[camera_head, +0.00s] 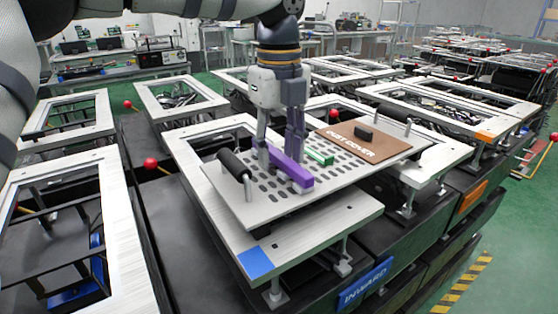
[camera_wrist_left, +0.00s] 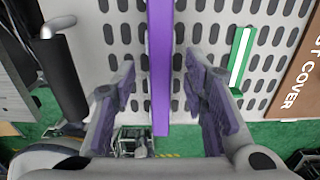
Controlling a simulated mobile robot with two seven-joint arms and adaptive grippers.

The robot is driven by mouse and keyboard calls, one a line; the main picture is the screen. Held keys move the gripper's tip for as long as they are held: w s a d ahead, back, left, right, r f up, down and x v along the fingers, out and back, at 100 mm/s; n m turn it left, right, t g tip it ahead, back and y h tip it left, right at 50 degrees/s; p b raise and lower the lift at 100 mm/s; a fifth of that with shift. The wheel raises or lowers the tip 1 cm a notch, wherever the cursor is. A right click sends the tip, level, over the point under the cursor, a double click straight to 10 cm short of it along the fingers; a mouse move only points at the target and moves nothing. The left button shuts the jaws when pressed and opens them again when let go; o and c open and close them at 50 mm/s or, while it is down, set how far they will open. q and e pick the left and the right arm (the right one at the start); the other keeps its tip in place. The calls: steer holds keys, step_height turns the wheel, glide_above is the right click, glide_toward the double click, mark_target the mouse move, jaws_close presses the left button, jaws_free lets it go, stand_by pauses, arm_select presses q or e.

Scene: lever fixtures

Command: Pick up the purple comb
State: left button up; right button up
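The purple comb (camera_head: 291,172) shows as a long plain purple bar on the perforated grey plate (camera_head: 222,184). In the left wrist view the comb (camera_wrist_left: 160,62) runs up the middle of the picture. My left gripper (camera_head: 279,158) points down over the plate at the comb. Its fingers, with purple pads, are open, one on each side of the comb, with a visible gap on both sides in the left wrist view (camera_wrist_left: 160,85). I cannot tell how far the fingertips are above the plate. My right gripper is not in view.
A green and white block (camera_head: 320,155) lies close right of the comb. A brown board (camera_head: 366,141) marked "COVER" with a black knob lies farther right. A black-handled bar (camera_head: 234,165) stands at the plate's left. Metal frames and red-knobbed levers (camera_head: 151,163) surround the plate.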

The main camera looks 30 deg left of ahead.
arm_select(q)
steer(key=shift+f, duration=0.25)
stand_by(0.4)
jaws_close()
